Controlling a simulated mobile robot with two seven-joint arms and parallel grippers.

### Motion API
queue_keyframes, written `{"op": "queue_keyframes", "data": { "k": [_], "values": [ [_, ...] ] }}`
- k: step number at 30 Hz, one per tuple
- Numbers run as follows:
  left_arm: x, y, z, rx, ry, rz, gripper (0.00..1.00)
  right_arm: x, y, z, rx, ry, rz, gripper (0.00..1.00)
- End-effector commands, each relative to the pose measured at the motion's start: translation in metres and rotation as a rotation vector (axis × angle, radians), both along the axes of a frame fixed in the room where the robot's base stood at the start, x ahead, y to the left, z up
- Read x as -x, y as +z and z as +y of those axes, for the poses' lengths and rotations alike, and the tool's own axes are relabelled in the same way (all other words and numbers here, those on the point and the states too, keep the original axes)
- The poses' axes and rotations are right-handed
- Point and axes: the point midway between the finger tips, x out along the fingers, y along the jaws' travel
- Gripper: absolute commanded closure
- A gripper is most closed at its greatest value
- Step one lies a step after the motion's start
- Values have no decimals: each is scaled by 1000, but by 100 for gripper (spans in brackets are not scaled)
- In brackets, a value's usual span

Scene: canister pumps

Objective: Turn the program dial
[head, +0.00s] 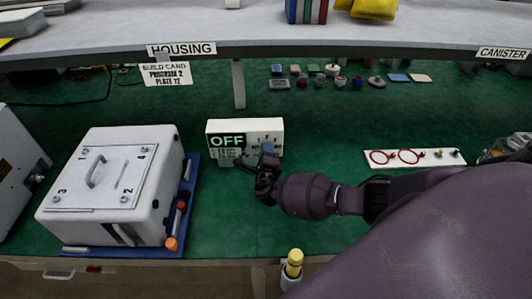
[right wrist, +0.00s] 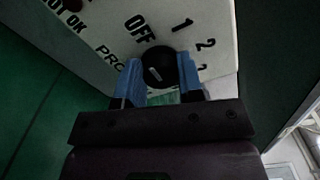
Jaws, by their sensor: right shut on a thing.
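The program dial (right wrist: 158,70) is a round black knob with a pale mark, on the front of a white box (head: 216,127). In the right wrist view the panel around it reads OFF, 1, 2 and a further number, partly cut off. The box's display in the head view reads OFF. My right gripper (right wrist: 160,80) has its two blue fingers on either side of the dial, shut on it. In the head view my right gripper (head: 267,160) is at the box's front right and hides the dial. My left gripper is not in view.
A build card (head: 166,75) hangs from the shelf edge and reads PROGRAM 2, PLATE 12. A white housing (head: 105,190) with a handle stands on a blue mat at left. A white strip with red rings (head: 425,158) lies at right. Green bench is free before the box.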

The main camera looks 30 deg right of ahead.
Motion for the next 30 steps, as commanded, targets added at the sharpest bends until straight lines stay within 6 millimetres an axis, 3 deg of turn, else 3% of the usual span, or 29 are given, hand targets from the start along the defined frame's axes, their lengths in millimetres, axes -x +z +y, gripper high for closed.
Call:
{"op": "queue_keyframes", "data": {
  "k": [2,3,8,19,30],
  "values": [
    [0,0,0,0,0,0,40,1,-2,-1,2,0,4,89],
    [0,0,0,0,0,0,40,1,-2,-1,2,0,4,64],
    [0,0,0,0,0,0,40,1,-1,0,1,-1,2,40],
    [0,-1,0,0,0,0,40,5,-1,2,0,0,1,40],
    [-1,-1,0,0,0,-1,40,46,-1,27,-1,0,2,40]
  ]
}}
